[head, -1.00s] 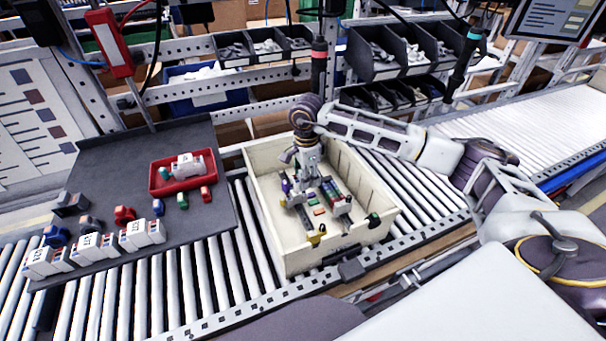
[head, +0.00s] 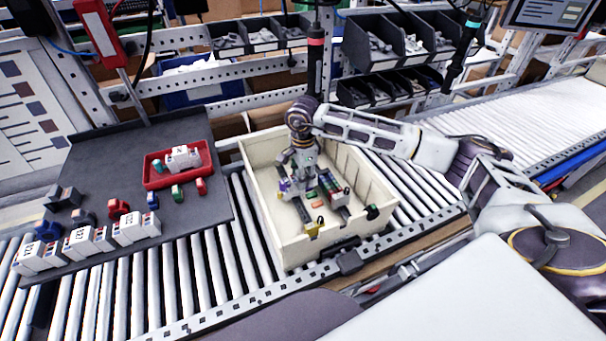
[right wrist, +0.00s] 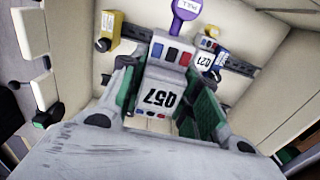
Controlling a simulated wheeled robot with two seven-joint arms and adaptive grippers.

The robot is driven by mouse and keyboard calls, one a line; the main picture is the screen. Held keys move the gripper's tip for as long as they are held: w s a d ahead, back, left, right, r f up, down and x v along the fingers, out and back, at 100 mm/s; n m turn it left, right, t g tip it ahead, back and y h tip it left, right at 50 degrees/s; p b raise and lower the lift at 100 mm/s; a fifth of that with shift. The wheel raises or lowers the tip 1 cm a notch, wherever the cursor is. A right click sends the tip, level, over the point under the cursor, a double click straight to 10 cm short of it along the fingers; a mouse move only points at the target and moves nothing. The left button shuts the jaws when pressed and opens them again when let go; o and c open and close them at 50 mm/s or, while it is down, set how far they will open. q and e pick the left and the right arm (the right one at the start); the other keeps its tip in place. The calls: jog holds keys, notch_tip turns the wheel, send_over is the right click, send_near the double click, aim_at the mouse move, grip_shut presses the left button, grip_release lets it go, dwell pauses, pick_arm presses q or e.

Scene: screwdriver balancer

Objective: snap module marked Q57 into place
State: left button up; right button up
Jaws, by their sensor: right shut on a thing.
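The module marked Q57 (right wrist: 158,98) is a pale block with dark, red and blue patches along one face. In the right wrist view it sits between the green-padded fingers of my right gripper (right wrist: 165,90), which is shut on it. The gripper (head: 302,178) is low inside the cream crate (head: 277,240) in the head view, over a dark rail (right wrist: 240,67). A purple PULL tag (right wrist: 185,8), a yellow block (right wrist: 105,28) and a blue-and-white module (right wrist: 208,55) are near Q57. I cannot tell whether Q57 touches the rail. My left gripper is out of view.
A dark board (head: 110,175) to the left holds a red tray (head: 153,181) and several white modules (head: 130,228). Rollers (head: 180,290) run beneath. The crate walls stand close around my right gripper.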

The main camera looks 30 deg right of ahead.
jog(key=shift+f+b, duration=2.2)
jog(key=shift+f, duration=2.75)
jog(key=shift+f+b, duration=0.65)
jog(key=shift+f, duration=0.1)
jog(key=shift+f+b, duration=0.4)
jog(key=shift+f, duration=0.1)
jog(key=shift+f+b, duration=0.45)
jog(key=shift+f, duration=0.1)
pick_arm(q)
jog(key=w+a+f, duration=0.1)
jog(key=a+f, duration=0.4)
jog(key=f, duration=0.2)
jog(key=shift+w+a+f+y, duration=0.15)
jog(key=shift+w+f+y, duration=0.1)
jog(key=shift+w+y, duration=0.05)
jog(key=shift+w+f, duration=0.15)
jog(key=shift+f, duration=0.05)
pick_arm(e)
jog(key=shift+f, duration=0.2)
